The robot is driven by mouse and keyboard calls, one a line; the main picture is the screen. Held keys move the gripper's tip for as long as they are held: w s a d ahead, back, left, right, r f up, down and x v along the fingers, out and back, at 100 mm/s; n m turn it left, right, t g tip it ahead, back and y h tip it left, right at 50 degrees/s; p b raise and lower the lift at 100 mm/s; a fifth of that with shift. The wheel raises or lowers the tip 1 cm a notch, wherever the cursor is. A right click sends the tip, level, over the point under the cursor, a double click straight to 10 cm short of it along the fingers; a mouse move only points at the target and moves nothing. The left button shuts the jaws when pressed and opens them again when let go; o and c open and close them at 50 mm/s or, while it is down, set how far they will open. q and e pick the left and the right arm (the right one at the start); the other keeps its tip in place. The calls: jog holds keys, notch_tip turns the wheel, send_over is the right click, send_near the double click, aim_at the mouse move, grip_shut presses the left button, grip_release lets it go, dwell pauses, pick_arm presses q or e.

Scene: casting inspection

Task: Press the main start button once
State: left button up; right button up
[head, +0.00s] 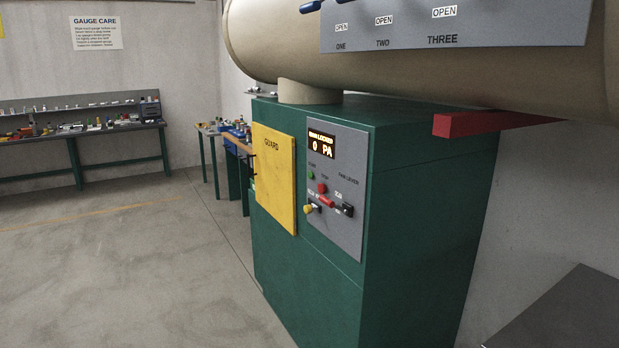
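A grey control panel (348,235) is on the front of a green machine cabinet (415,220). A small green button (311,175) sits at the panel's upper left, with a label above it too small to read surely. A red button (322,188) is just to its right and lower, under a label that seems to read STOP. A display (322,146) above them shows 0 PA. Neither of my grippers shows in this view.
A yellow guard plate (274,177) is left of the panel. A red lever (326,201), a yellow knob (308,209) and a black switch (347,210) sit below the buttons. A large beige tank (270,45) lies above the cabinet. The floor (130,260) at left is clear.

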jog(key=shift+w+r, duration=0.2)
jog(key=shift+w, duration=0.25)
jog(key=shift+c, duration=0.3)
